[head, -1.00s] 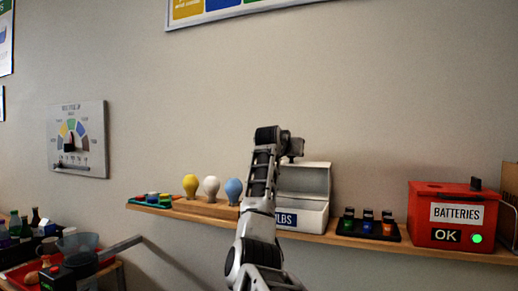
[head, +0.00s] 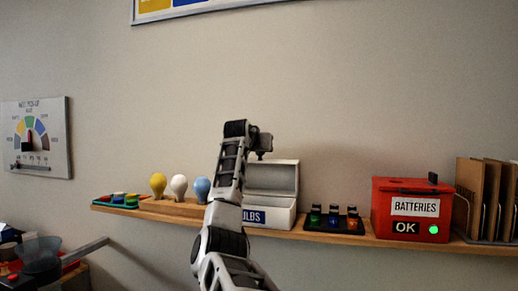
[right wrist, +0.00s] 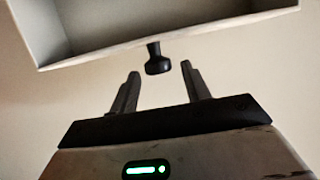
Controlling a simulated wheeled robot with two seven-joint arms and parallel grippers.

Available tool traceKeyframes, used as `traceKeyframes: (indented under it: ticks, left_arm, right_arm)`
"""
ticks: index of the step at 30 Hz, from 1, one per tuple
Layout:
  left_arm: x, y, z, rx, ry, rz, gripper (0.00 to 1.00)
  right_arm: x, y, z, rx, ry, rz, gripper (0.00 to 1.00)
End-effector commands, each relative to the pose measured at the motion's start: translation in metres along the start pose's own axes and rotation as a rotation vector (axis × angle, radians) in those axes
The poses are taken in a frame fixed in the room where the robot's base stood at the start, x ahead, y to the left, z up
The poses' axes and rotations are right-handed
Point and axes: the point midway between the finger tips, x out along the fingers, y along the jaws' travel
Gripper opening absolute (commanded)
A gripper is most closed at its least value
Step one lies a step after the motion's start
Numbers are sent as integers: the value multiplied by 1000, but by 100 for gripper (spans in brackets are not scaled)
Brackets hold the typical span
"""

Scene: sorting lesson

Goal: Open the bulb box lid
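The bulb box (head: 286,218) is white with a blue "BULBS" label, partly hidden by my right arm. It stands on the shelf in the head view. Its lid (head: 272,178) is raised, with its pale inside facing me. In the right wrist view the hollow, pale underside of the lid (right wrist: 170,38) fills the top, and a dark knob (right wrist: 157,65) sticks out from its edge. My right gripper (right wrist: 160,69) is open, its fingers apart on either side of the knob with gaps visible. In the head view the right gripper (head: 262,146) is above the lid. My left gripper is not in view.
On the wooden shelf (head: 330,238) stand yellow, white and blue bulbs (head: 179,187) to the left. A black tray of small batteries (head: 334,222) and a red batteries box (head: 411,212) stand to the right. Brown folders (head: 470,192) are at the far right.

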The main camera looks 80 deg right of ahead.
Motion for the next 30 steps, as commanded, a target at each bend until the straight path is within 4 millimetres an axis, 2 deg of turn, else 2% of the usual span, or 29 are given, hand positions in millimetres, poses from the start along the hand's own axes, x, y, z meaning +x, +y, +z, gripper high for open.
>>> traceKeyframes:
  ticks: [4,7,21,25,30]
  left_arm:
    - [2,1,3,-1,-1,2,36]
    - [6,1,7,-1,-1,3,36]
    - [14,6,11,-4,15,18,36]
    - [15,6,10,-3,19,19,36]
    - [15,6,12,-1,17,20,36]
  right_arm:
    - [-6,-1,2,0,0,-1,47]
    - [-19,-1,3,1,3,-2,47]
    - [-127,0,1,3,3,-2,47]
    - [-146,0,1,2,2,-1,47]
    - [-158,0,0,1,1,-1,47]
